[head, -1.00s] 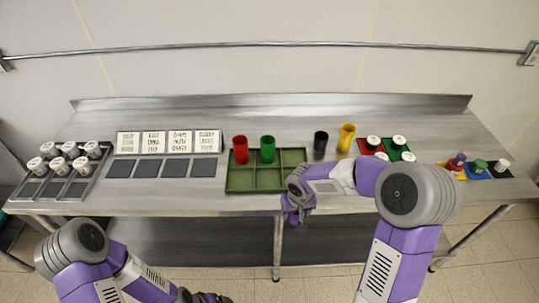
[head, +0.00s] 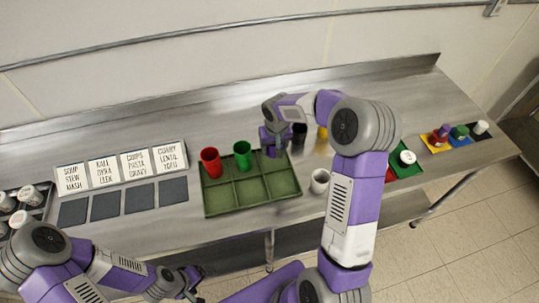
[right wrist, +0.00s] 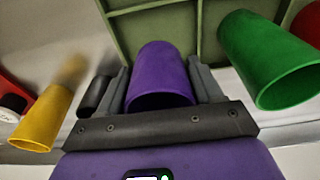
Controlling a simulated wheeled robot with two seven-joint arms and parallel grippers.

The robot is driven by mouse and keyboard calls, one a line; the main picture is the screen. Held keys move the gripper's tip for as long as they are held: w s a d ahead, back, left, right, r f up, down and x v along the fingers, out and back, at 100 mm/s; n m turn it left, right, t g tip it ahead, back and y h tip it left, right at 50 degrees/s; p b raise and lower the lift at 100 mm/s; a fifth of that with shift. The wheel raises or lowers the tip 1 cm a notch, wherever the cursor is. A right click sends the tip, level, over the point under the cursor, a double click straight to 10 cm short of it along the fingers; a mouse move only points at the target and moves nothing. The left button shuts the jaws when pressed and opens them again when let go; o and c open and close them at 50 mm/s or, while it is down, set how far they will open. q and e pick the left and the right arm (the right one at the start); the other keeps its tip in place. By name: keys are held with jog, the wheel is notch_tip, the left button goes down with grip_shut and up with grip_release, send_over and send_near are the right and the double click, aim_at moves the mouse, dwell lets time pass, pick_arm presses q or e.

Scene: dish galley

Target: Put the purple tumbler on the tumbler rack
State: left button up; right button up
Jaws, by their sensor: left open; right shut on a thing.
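The purple tumbler (right wrist: 160,72) is between the two fingers of my right gripper (right wrist: 162,88), which is shut on it. In the head view my right gripper (head: 274,143) is over the back right part of the green tumbler rack (head: 251,210). I cannot tell whether the tumbler touches the rack. A red tumbler (head: 210,163) and a green tumbler (head: 242,156) stand in the rack's back row, left of my gripper. The green tumbler also shows in the right wrist view (right wrist: 268,60). My left gripper (head: 190,285) is open and empty, low in front of the table.
A yellow tumbler (head: 322,139) and a black tumbler (head: 299,135) stand right of the rack, partly hidden by my arm. A white cup (head: 320,181) stands near the rack's right side. Label cards (head: 135,168) and dark pads lie left. The rack's front row is empty.

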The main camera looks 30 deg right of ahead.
notch_tip(320, 180, down, 4)
jog(key=shift+r, duration=0.1)
jog(key=shift+w, duration=0.1)
jog(key=shift+f+b, duration=0.2)
jog(key=shift+b, duration=0.1)
jog(key=o, duration=0.7)
jog(key=shift+f, duration=0.1)
jog(key=shift+o, duration=0.2)
jog(key=shift+r, duration=0.2)
notch_tip(320, 180, up, 12)
jog(key=s+p, duration=0.1)
jog(key=shift+s+a+p, duration=0.25)
jog(key=shift+s+p, duration=0.05)
jog(key=shift+s, duration=0.05)
